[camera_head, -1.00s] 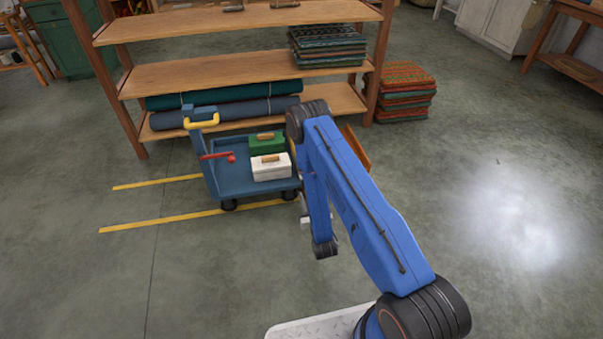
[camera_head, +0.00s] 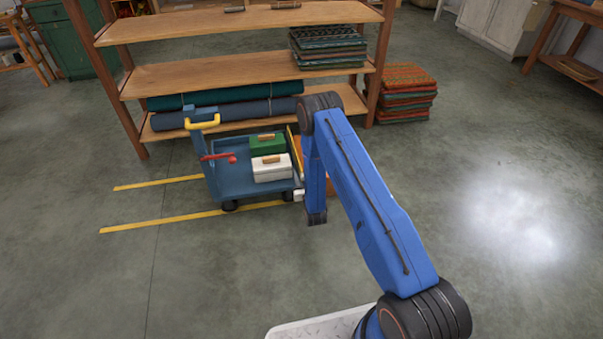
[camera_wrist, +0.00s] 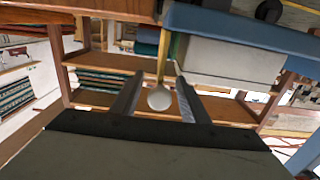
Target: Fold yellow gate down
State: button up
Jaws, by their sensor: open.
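The yellow gate (camera_head: 294,150) stands upright at the right end of the blue trolley (camera_head: 228,181), partly hidden by my arm. In the wrist view, which looks upside down, the gate (camera_wrist: 162,50) is a thin yellow strip seen nearly edge-on. A pale round knob (camera_wrist: 159,98) shows at its end. My gripper (camera_wrist: 157,93) is open, with one finger on each side of the knob. I cannot tell whether either finger touches it. In the head view my arm hides the gripper.
The trolley carries a green box (camera_head: 266,143) and a white box (camera_head: 271,169). It has a yellow handle (camera_head: 202,123) and a red lever (camera_head: 218,157) on the left. A wooden shelf (camera_head: 220,78) stands close behind. The floor at right is clear.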

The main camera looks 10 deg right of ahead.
jog(key=shift+w, duration=0.6)
grip_shut()
